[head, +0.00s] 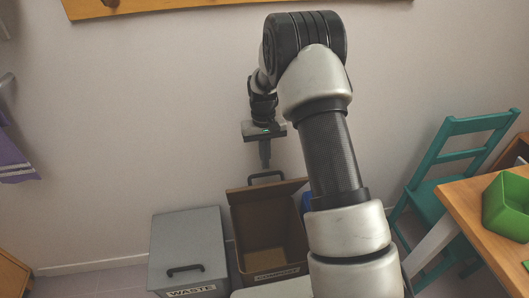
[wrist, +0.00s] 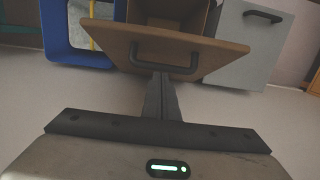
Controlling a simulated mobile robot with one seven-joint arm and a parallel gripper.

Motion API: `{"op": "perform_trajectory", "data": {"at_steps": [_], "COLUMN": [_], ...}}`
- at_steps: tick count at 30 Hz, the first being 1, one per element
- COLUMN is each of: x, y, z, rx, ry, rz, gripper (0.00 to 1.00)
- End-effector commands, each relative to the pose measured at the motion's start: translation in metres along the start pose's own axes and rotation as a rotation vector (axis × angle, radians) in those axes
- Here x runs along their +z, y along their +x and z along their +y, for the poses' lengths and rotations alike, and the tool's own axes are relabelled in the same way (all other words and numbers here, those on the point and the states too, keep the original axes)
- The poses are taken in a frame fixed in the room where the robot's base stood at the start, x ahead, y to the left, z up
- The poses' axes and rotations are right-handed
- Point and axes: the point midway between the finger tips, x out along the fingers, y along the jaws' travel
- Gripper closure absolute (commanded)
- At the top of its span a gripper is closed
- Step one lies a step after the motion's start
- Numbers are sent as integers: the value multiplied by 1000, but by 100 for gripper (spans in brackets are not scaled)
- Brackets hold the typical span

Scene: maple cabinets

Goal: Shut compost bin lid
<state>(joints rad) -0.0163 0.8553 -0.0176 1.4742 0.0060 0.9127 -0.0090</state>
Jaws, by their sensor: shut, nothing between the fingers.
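The brown compost bin (head: 277,273) stands open on the floor, with a COMPOST label on its front and something yellowish inside. Its brown lid (head: 246,197) stands raised at the back of the bin, with a black handle (head: 267,175) on it. The lid (wrist: 105,37) and its handle (wrist: 135,58) also show in the wrist view. My gripper (head: 265,166) is shut and empty, pointing down just above the handle in the head view. In the wrist view its fingertips (wrist: 161,77) overlap the lid's edge by the handle. I cannot tell whether they touch.
A grey WASTE bin (head: 187,240) with its lid shut stands left of the compost bin. A blue bin (wrist: 75,55) is on the other side, mostly hidden by my arm in the head view. A teal chair (head: 440,165) and a wooden table (head: 480,215) are at the right. A wall is behind.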

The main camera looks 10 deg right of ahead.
Motion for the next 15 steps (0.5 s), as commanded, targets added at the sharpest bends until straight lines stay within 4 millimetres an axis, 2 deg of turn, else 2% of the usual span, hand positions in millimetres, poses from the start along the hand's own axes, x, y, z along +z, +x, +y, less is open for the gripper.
{"op": "perform_trajectory", "data": {"at_steps": [4, 15], "x": [0, 0], "y": [8, 9], "z": [0, 0], "rx": [0, 0], "ry": [0, 0], "rz": [1, 1], "gripper": [100, 100]}}
